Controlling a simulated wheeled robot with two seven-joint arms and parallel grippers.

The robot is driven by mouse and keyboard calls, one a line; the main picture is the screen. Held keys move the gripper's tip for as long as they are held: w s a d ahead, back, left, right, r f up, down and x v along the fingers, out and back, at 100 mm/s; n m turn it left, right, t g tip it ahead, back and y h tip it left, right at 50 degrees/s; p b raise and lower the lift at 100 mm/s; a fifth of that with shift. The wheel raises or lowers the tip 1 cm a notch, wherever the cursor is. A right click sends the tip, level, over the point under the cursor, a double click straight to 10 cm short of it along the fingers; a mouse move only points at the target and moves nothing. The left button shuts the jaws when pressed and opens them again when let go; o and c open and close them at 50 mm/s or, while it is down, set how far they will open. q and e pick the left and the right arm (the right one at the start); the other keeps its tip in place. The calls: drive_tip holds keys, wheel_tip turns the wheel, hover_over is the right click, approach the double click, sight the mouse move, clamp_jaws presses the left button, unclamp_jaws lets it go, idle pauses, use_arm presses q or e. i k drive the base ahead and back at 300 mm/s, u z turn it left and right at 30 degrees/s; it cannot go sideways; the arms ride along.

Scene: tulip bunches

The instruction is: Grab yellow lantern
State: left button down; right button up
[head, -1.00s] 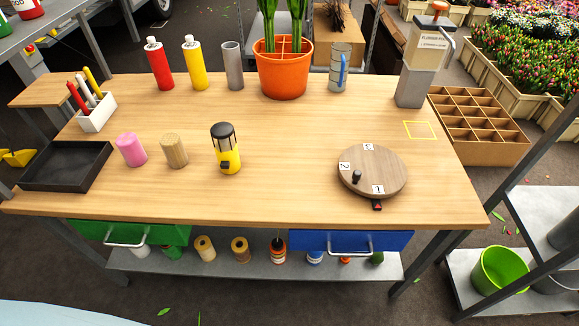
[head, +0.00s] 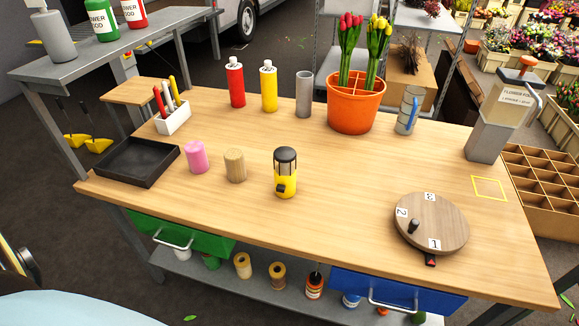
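The yellow lantern (head: 286,188) stands upright on the wooden workbench (head: 340,185), near the middle of its front half. It has a dark cap, a clear upper section and a yellow base with a small black part on its front. Nothing is touching it. Neither of my grippers can be made out in the head view. Only a dark part, likely of my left arm, shows at the lower left edge, well away from the lantern.
A wooden cylinder (head: 235,166) and a pink cylinder (head: 196,157) stand left of the lantern, near a black tray (head: 137,163). A round numbered turntable (head: 440,222) is to the right. Bottles and an orange tulip pot (head: 354,108) stand behind. Bench around the lantern is clear.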

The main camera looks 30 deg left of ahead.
sight(285, 157)
drive_tip(key=u, duration=0.35)
drive_tip(key=k, duration=0.5)
drive_tip(key=u, duration=1.35)
drive_tip(key=i, duration=0.85)
drive_tip(key=z, duration=0.75)
drive_tip(key=i, duration=0.55)
drive_tip(key=z, duration=0.5)
